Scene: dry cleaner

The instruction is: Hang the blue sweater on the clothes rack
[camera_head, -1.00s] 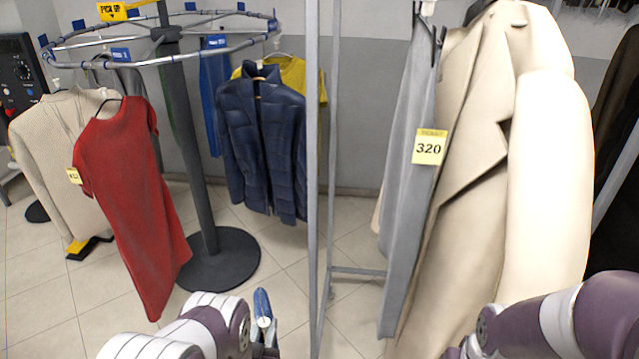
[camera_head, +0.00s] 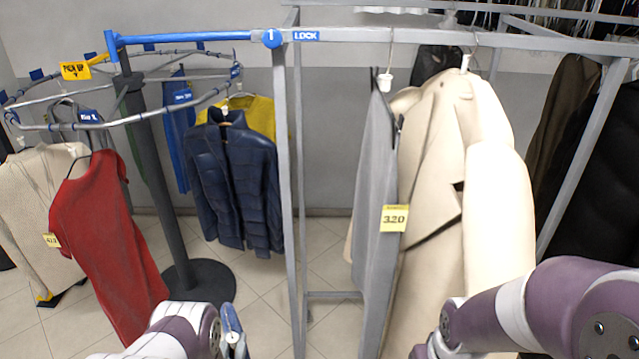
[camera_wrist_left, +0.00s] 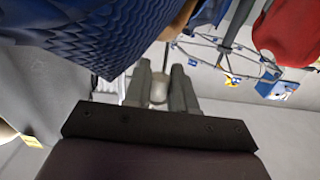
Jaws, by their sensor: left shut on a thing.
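The blue sweater (camera_wrist_left: 85,35) fills the upper left of the left wrist view as ribbed dark-blue cloth. A brown piece (camera_wrist_left: 178,20), likely its hanger, shows at its edge. My left gripper (camera_wrist_left: 160,85) has its fingers closed around a small pale piece, seemingly part of that hanger. In the head view only a sliver of blue (camera_head: 231,322) shows beside my left wrist, low and left of the rack. The clothes rack's grey rail (camera_head: 350,37) runs across the top, with a blue end section (camera_head: 180,37) at left. My right forearm shows; its gripper is out of view.
A round rack behind carries a red dress (camera_head: 105,225), a navy jacket (camera_head: 232,185) and others. The rail left of the grey garment is bare. A grey upright (camera_head: 290,200) stands near my left arm.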

